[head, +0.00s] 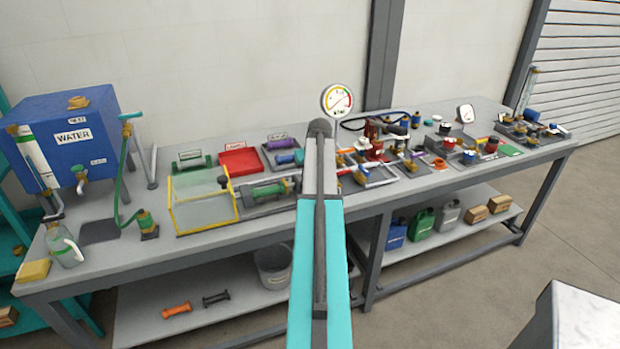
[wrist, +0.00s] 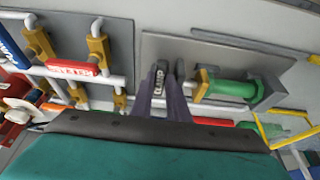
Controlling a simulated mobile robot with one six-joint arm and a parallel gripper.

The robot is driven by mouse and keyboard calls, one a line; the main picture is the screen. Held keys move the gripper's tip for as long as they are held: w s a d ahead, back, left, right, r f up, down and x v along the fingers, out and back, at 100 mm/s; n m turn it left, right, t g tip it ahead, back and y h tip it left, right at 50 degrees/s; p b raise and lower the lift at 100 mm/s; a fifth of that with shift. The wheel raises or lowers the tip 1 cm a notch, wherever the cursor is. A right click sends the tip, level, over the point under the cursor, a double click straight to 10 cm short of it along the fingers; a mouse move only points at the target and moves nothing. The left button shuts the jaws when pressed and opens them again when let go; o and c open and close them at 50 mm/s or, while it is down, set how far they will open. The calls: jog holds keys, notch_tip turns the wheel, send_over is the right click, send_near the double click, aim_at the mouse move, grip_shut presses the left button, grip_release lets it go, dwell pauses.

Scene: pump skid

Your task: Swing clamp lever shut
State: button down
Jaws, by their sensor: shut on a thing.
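In the wrist view my gripper (wrist: 170,72) reaches down to a grey plate (wrist: 160,48), its two dark fingers close together. It is shut on the clamp lever, which is mostly hidden between the fingers. The green cylinder also shows in the head view (head: 271,190). My arm hides the gripper and lever there.
Left of the fingers in the wrist view are white pipes with brass fittings (wrist: 98,48) and a red label (wrist: 72,70). In the head view a yellow-edged clear guard (head: 203,206) stands left of the cylinder. A pressure gauge (head: 337,100) rises behind my arm.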

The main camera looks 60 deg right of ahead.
dwell(0.3)
jog(key=c, duration=1.7)
grip_release()
jog(key=shift+d+n, duration=0.1)
jog(key=shift+n, duration=0.3)
